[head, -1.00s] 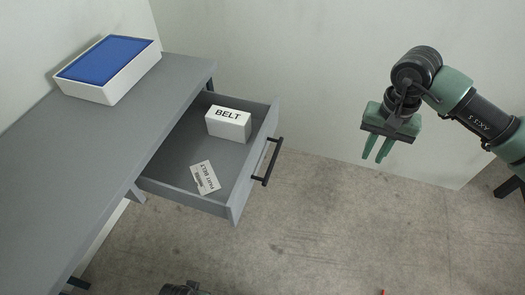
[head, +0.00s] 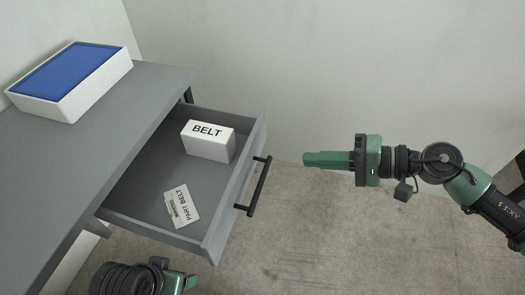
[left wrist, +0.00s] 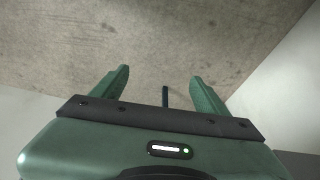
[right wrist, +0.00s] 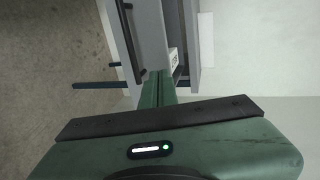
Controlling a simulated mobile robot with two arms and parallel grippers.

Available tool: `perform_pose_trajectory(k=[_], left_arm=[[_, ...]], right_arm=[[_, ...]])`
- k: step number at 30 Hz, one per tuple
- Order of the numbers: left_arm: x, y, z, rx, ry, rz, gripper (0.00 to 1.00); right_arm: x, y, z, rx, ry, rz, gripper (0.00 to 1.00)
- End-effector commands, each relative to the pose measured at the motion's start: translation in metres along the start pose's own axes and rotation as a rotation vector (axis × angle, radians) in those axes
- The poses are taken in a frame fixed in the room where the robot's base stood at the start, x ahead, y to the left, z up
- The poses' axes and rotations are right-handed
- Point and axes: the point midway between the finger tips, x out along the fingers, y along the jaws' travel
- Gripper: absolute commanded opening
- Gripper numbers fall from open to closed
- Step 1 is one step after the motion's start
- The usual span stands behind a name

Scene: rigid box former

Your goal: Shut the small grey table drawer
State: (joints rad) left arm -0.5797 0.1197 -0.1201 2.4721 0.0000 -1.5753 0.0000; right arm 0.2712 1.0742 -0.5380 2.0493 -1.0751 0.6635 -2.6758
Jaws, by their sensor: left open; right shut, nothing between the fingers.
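The grey drawer (head: 180,165) stands pulled out from the grey table (head: 105,125) in the head view. Its black bar handle (head: 254,187) is on the front panel, facing right. A white box marked BELT (head: 207,146) and a printed card (head: 182,206) lie inside. My right gripper (head: 306,160) is shut and empty, to the right of the handle and apart from it, pointing left. In the right wrist view its fingers (right wrist: 158,75) point toward the drawer front and handle (right wrist: 130,42). My left gripper (left wrist: 163,80) is open and empty over the floor; its wrist shows below the drawer in the head view.
A white tray with a blue inside (head: 68,82) sits on the table top. Bare concrete floor (head: 330,240) lies in front of the drawer. A pale wall (head: 300,60) stands behind.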

Motion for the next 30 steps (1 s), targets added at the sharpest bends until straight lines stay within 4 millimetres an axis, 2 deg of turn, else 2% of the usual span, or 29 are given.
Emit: perform_pose_trajectory(k=[2, 12, 15, 21, 30], left_arm=[[0.0, 0.0, -0.001, 0.0, -0.003, 0.0, 0.74], [0.056, 0.003, 0.003, 0.004, -0.031, 0.005, 0.74], [0.072, 0.003, 0.007, 0.005, -0.04, 0.007, 0.74], [0.093, 0.005, 0.013, 0.007, -0.048, 0.009, 0.74], [0.098, 0.005, 0.015, 0.007, -0.049, 0.009, 0.74]], right_arm=[[0.015, -0.005, 0.0, -0.002, -0.003, -0.005, 0.0], [0.088, -0.004, 0.001, 0.0, -0.005, -0.002, 0.0], [0.101, -0.009, 0.001, 0.0, -0.004, 0.0, 0.0], [0.119, -0.012, 0.001, 0.001, -0.003, 0.001, 0.0], [0.123, -0.012, 0.001, 0.0, -0.003, 0.002, 0.0]])
